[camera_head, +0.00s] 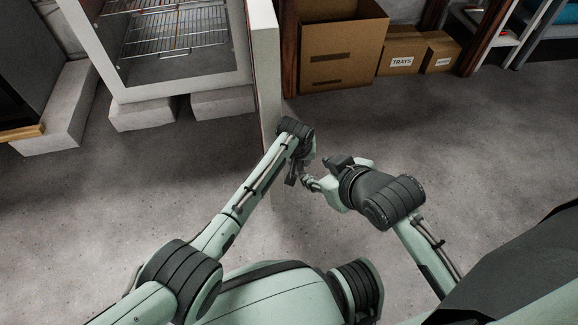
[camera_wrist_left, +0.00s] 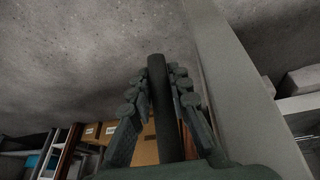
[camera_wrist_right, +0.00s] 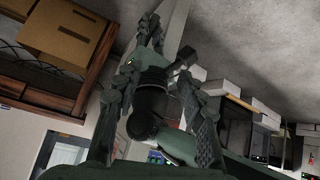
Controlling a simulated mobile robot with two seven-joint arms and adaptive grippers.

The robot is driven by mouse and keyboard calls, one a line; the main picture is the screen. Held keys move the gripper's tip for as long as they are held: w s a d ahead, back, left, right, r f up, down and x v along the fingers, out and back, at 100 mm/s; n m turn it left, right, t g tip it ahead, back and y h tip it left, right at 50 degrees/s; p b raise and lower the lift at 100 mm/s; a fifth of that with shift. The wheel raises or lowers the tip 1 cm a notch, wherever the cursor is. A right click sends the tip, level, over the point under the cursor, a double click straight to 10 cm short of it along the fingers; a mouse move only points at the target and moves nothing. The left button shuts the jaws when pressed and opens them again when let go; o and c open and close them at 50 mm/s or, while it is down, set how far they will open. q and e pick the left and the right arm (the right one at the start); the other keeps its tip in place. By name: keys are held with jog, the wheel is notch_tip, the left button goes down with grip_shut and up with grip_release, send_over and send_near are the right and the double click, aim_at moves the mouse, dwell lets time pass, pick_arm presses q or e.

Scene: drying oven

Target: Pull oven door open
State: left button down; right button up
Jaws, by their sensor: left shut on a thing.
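The oven (camera_head: 178,50) stands at the upper left of the head view, its inside and wire racks showing. Its white door (camera_head: 265,75) stands open, seen nearly edge-on, right of the opening. In the left wrist view the door panel (camera_wrist_left: 235,85) runs beside the dark bar handle (camera_wrist_left: 160,85). My left gripper (camera_wrist_left: 158,88) is shut on the handle, a finger on each side. In the head view the left gripper (camera_head: 298,174) is partly hidden by its wrist. My right gripper (camera_wrist_right: 165,85) is open, its fingers apart, close to my left wrist and gripper. It also shows in the head view (camera_head: 312,183).
Concrete blocks (camera_head: 142,114) lie under the oven. The grey floor (camera_head: 440,140) is clear on the right. My two arms are close together.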

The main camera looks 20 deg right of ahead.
pick_arm(q)
jog(key=shift+w+d+r, duration=0.25)
jog(key=shift+d+r, duration=0.2)
jog(key=shift+d, duration=0.05)
jog(key=shift+w+d+r, duration=0.2)
jog(key=shift+d+r, duration=0.25)
pick_arm(e)
jog(key=shift+w+a+r+t, duration=0.2)
jog(key=shift+a+r, duration=0.1)
jog(key=shift+r, duration=0.3)
jog(key=shift+w+a+r+t, duration=0.2)
jog(key=shift+a+r, duration=0.05)
jog(key=shift+r, duration=0.3)
pick_arm(q)
jog(key=c, duration=1.6)
grip_release()
jog(key=shift+r, duration=0.1)
jog(key=shift+o, duration=0.9)
jog(key=shift+s+a, duration=0.1)
jog(key=shift+s, duration=0.05)
jog(key=shift+a+f, duration=0.15)
jog(key=shift+f, duration=0.2)
